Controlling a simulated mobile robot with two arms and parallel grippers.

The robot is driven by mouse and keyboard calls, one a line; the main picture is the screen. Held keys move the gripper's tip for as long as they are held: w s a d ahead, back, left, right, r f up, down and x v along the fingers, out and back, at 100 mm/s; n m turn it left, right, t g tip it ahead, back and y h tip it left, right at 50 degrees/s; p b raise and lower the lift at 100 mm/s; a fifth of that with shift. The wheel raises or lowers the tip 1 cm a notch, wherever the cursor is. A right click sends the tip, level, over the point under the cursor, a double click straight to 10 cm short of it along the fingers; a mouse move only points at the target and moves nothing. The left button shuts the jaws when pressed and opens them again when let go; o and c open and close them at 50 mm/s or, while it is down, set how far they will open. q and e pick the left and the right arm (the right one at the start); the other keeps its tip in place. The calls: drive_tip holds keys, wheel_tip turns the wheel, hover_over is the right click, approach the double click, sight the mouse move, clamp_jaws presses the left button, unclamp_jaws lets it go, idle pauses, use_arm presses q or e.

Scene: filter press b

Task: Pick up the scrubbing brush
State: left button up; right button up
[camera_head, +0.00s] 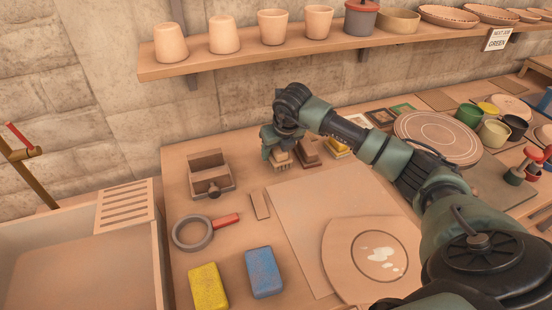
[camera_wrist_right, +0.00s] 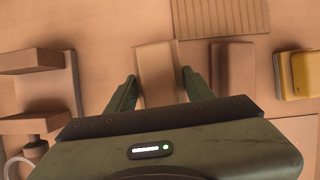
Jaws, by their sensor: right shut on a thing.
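The scrubbing brush (camera_head: 281,163) has a pale wooden back, with bristles showing below it in the head view. My right gripper (camera_head: 277,149) is over it at the back of the table and is shut on it. In the right wrist view the brush (camera_wrist_right: 157,70) lies between the two fingers of my right gripper (camera_wrist_right: 158,90). I cannot tell whether the brush touches the table. My left gripper is not in view.
A brown brush-like block (camera_head: 306,152) and a yellow block (camera_head: 338,147) sit close on the right. A wooden holder (camera_head: 211,182) stands on the left. A shelf (camera_head: 240,62) with pots hangs above. Yellow (camera_head: 208,287) and blue (camera_head: 263,272) sponges lie in front.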

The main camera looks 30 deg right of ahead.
wheel_tip(320, 180, up, 4)
drive_tip(key=shift+w+f+b, duration=0.1)
drive_tip(key=shift+b, duration=0.35)
drive_tip(key=s+a+b, duration=0.2)
drive_tip(key=s, duration=0.7)
drive_tip(key=s+a+b, duration=0.2)
drive_tip(key=s+b, duration=0.1)
drive_tip(key=s, duration=0.7)
drive_tip(key=shift+s+a+r, duration=0.15)
drive_tip(key=shift+a+r, duration=0.1)
drive_tip(key=shift+a, duration=0.05)
drive_tip(key=o, duration=0.7)
drive_tip(key=c, duration=0.5)
